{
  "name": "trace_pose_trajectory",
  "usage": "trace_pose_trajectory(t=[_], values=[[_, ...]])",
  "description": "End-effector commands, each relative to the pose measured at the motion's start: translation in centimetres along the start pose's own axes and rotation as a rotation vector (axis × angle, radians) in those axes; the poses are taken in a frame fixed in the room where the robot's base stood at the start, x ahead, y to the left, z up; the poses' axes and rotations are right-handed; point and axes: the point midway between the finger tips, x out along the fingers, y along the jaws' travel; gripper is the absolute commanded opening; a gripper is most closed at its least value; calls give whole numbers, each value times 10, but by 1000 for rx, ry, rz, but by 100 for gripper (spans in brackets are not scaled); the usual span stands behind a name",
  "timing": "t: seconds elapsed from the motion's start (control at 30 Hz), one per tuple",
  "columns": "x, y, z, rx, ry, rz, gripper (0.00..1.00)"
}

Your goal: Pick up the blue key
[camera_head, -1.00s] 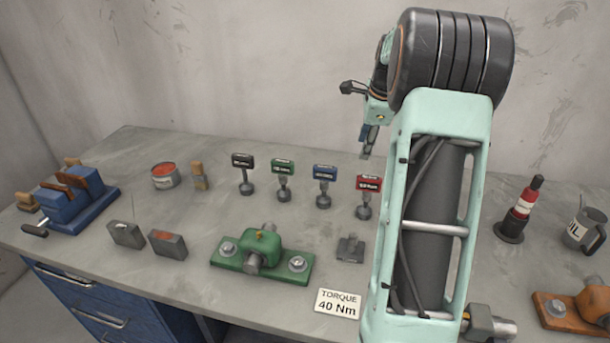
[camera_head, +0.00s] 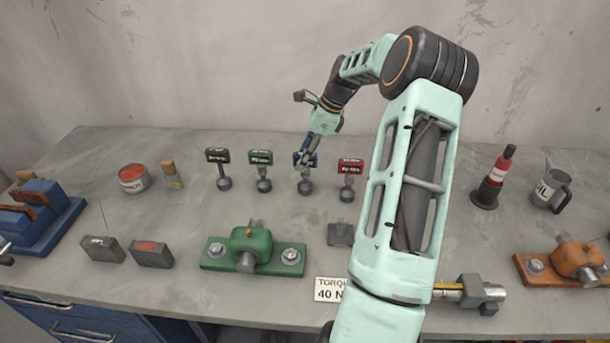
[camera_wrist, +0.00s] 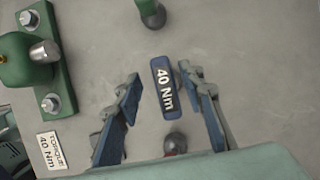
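The blue key (camera_head: 305,187) stands upright on the workbench, between the green key (camera_head: 262,176) and the red key (camera_head: 348,178). Its blue head reads "40 Nm" in the wrist view (camera_wrist: 165,88). My gripper (camera_head: 307,158) is at the blue key's head and partly hides it in the head view. In the wrist view my gripper (camera_wrist: 164,98) is open, with one finger on each side of the blue head and visible gaps between. I cannot tell the exact height of the fingertips against the head.
A black key (camera_head: 219,168) stands at the left of the row. A green bearing block (camera_head: 253,248) and a "TORQUE 40 Nm" card (camera_head: 328,290) lie nearer the front edge. A red-black bottle (camera_head: 492,180) and oil can (camera_head: 549,190) stand right.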

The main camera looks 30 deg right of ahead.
Motion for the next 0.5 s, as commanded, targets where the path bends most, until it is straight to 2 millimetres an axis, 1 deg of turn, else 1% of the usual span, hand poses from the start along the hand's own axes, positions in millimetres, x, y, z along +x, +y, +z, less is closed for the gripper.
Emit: trace_pose_trajectory(t=[0.33, 0.4, 0.5], values=[[42, -5, -4, 2, -1, 4, 36], [47, -5, -4, 1, -1, 2, 36], [50, -5, -4, 0, 0, 1, 36]])
